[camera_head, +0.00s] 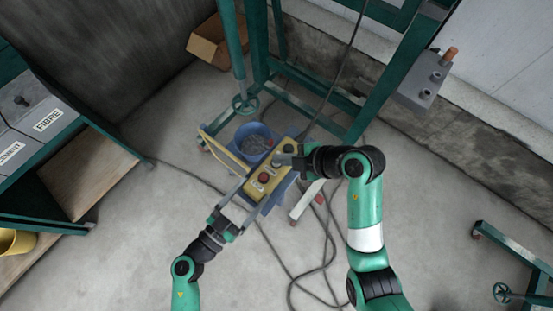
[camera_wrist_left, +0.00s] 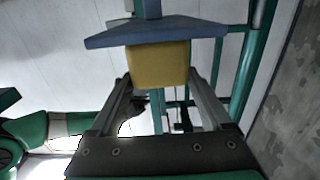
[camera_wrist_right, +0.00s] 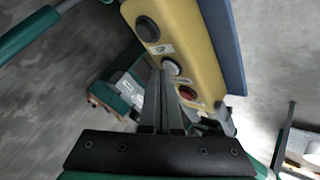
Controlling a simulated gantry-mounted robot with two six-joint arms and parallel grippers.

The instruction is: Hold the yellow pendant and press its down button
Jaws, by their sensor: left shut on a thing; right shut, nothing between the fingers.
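The yellow pendant (camera_head: 257,189) hangs in the middle of the head view, with a blue-grey plate along it. My left gripper (camera_head: 250,182) is shut on the pendant's lower end. In the left wrist view the yellow end (camera_wrist_left: 157,65) sits between the two fingers. In the right wrist view the pendant (camera_wrist_right: 185,30) shows a black button (camera_wrist_right: 147,28), a white button (camera_wrist_right: 170,67) and a red button (camera_wrist_right: 187,93). My right gripper (camera_wrist_right: 167,68) is shut and empty, its tips at the white button. I cannot tell whether they touch it. The button labels are too small to read.
A blue bucket (camera_head: 253,137) stands behind the pendant, by a green frame (camera_head: 257,50). Cables (camera_head: 325,240) lie on the floor. A bench with grey bins (camera_head: 35,115) stands left, and a grey control box (camera_head: 427,80) is at upper right. The floor in front is mostly clear.

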